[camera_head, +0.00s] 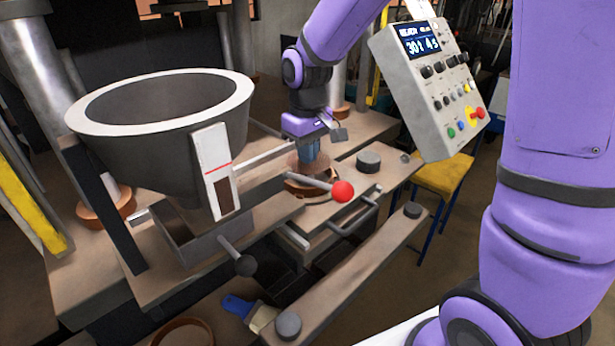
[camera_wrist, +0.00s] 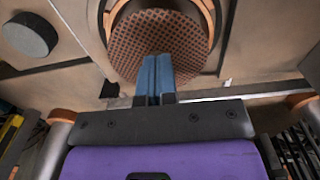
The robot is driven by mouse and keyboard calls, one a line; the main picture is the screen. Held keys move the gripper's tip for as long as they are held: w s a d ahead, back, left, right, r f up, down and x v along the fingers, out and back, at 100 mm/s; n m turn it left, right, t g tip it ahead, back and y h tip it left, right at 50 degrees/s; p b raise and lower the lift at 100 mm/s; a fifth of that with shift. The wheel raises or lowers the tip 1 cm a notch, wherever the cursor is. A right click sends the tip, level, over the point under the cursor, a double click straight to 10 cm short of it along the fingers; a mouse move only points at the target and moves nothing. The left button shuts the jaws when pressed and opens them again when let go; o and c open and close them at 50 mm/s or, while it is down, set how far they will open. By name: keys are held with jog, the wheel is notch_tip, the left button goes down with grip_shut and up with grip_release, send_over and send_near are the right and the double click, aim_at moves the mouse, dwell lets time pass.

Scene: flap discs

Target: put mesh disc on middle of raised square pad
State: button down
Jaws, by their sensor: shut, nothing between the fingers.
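The mesh disc (camera_wrist: 150,40), brown with a grid pattern, lies inside a copper-coloured ring (camera_wrist: 113,25) at the top of the wrist view. In the head view, the disc (camera_head: 306,161) shows partly behind my gripper. My gripper (camera_head: 312,152) points down over it with its blue fingers together and nothing held. In the wrist view, the fingertips (camera_wrist: 156,60) overlap the disc's near part; I cannot tell whether they touch it. I cannot clearly pick out a raised square pad in either view.
A dark grey round puck (camera_head: 368,160) sits right of my gripper; it also shows in the wrist view (camera_wrist: 32,35). A red-ball lever (camera_head: 343,191) stands just in front. A large grey hopper (camera_head: 210,135) is left, a control panel (camera_head: 435,85) right.

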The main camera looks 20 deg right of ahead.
jog(key=shift+r, duration=3.4)
jog(key=shift+r, duration=0.1)
jog(key=s+d+r+m+t, duration=0.1)
jog(key=s+d+r, duration=0.1)
jog(key=s, duration=0.5)
jog(key=s+d+r+m+t, duration=0.2)
jog(key=s+d+r, duration=0.1)
jog(key=s, duration=0.5)
jog(key=s+d+r+m+t, duration=0.1)
jog(key=s+d+r+t, duration=0.1)
jog(key=s, duration=0.5)
jog(key=shift+s+d+r+m, duration=0.35)
jog(key=shift+d+r, duration=0.4)
jog(key=shift+r, duration=0.15)
